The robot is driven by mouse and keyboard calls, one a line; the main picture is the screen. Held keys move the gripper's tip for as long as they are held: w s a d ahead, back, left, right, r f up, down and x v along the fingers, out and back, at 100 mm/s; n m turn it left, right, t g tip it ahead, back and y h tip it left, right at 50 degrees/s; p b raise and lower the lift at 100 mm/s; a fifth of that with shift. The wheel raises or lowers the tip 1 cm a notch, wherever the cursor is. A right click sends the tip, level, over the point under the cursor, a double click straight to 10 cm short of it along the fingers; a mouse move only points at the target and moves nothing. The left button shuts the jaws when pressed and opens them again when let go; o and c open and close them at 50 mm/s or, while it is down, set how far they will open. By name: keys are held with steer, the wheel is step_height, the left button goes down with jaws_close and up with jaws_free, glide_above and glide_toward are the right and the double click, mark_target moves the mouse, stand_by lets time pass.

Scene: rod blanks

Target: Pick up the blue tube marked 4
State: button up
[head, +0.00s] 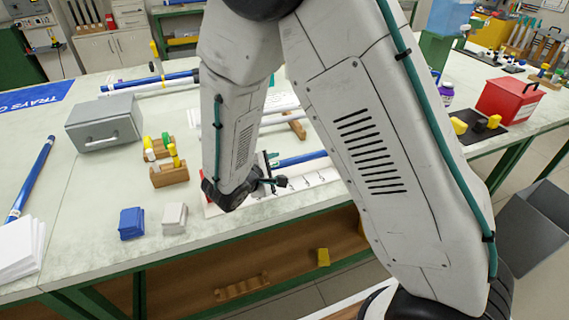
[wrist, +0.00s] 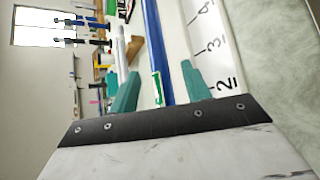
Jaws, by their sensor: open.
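A blue tube (wrist: 156,35) runs lengthwise between the two teal fingers of my open gripper (wrist: 160,70) in the wrist view. The fingers stand on either side of it; I cannot tell whether they touch it. Its near end shows white and green. I see no number on the tube itself. A white board (wrist: 215,50) beside it carries the numerals 2, 3 and 4. In the head view the blue tube (head: 300,159) and the board (head: 316,177) lie at the table's front edge, partly hidden by my arm. My gripper (head: 272,182) is at the tube's left end.
More blue tubes lie at the back (head: 178,78) and far left (head: 32,178). A grey box (head: 104,124), wooden blocks with yellow pieces (head: 168,174), a blue block (head: 131,224) and a white block (head: 174,218) stand left. A red box (head: 508,101) stands right.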

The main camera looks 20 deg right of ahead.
steer(key=shift+x, duration=0.9)
jaws_close()
steer(key=shift+r, duration=0.15)
